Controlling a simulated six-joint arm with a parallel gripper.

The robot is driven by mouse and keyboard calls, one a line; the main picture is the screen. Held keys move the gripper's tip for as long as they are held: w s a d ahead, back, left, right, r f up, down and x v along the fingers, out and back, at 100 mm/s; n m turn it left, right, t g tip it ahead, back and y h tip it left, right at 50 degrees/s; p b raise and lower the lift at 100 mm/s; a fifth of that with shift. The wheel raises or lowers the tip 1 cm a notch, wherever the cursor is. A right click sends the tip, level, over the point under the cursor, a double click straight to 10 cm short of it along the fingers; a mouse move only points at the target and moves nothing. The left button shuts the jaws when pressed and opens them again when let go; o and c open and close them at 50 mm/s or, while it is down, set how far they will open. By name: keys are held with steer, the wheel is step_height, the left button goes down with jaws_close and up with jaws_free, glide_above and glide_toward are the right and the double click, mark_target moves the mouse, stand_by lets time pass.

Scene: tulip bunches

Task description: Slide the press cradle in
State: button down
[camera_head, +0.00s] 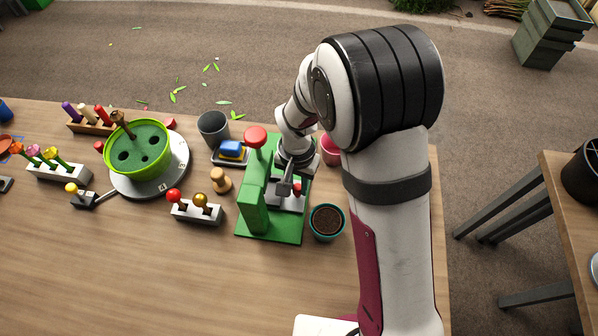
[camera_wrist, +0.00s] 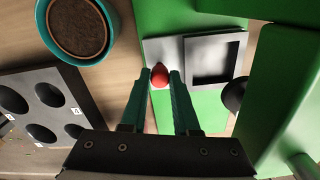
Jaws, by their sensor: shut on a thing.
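The press is green, with a base (camera_head: 270,236), a tall upright block (camera_head: 254,207) and a red knob (camera_head: 255,137) on top. Its cradle is a grey plate with a square recess, lying on the green base in the wrist view (camera_wrist: 164,50); part of it shows in the head view (camera_head: 292,204). The cradle's red handle knob (camera_wrist: 160,77) is between my gripper's fingertips (camera_wrist: 161,80), which are shut on it. In the head view my gripper (camera_head: 290,190) reaches down beside the upright. The recess looks empty. My wrist hides part of the cradle in the head view.
A soil-filled teal pot (camera_head: 327,222) stands close beside the press base. A dark tray with numbered holes (camera_wrist: 68,124) lies near in the wrist view. A wooden peg (camera_head: 221,181), a blue-topped block (camera_head: 232,150) and a grey cup (camera_head: 213,127) stand left. Front table is clear.

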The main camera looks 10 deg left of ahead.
steer(key=shift+s, duration=0.2)
steer(key=c, duration=0.7)
jaws_free()
steer(key=shift+o, duration=0.2)
step_height(320, 180, up, 16)
steer(key=shift+f, duration=0.15)
steer(key=s+d+r+m+y, duration=0.1)
steer(key=s+d, duration=0.5)
steer(key=s, duration=0.3)
steer(key=s+d+m, duration=0.2)
steer(key=s+d, duration=0.4)
steer(key=s, duration=0.4)
steer(key=shift+s+d+r+y, duration=0.25)
steer(key=shift+d+r+y, duration=0.05)
steer(key=shift+r+y, duration=0.1)
